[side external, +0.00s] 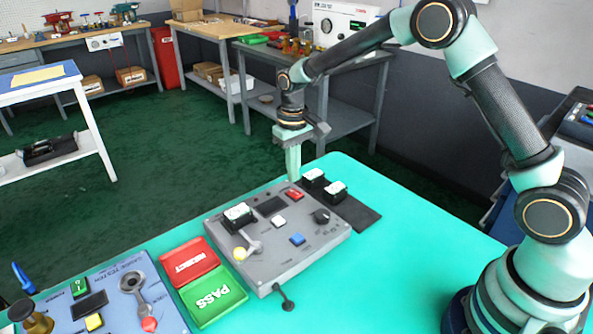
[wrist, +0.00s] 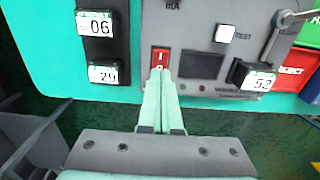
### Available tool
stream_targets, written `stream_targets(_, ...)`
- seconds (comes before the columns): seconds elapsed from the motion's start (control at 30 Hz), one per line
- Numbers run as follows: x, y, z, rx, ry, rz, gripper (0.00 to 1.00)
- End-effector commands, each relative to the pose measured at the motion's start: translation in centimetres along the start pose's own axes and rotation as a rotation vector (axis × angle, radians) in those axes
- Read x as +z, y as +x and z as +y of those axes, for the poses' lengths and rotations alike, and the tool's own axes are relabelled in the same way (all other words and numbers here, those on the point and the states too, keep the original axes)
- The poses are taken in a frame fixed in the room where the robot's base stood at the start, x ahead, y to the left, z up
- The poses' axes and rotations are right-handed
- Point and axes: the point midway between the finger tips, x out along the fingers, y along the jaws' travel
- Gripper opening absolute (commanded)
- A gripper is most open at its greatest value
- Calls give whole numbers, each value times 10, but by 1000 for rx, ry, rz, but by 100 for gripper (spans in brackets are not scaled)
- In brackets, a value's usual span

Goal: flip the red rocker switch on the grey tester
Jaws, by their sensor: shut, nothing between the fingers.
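The grey tester (side external: 275,260) lies on the green table, with the red rocker switch (side external: 295,194) near its far edge. In the wrist view the red rocker switch (wrist: 160,58) stands upright in the picture, with white marks on it. My gripper (side external: 293,178) is shut and empty, pointing down at the tester's far edge by the switch. In the wrist view my gripper's fingertips (wrist: 160,72) overlap the lower end of the switch. I cannot tell whether they touch it.
Black labelled blocks (side external: 335,191) stand on a dark mat (side external: 358,213). Red and green trays (side external: 214,297) lie left.

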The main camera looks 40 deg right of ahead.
Motion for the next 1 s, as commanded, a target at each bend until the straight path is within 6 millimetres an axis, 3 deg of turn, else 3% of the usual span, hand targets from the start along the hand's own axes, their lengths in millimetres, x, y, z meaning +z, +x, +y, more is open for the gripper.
stream_targets(0.17,-3,-16,0,0,0,5,0)
stream_targets(0.7,-17,-121,0,0,0,3,0)
stream_targets(1.0,-19,-139,0,0,0,1,0)
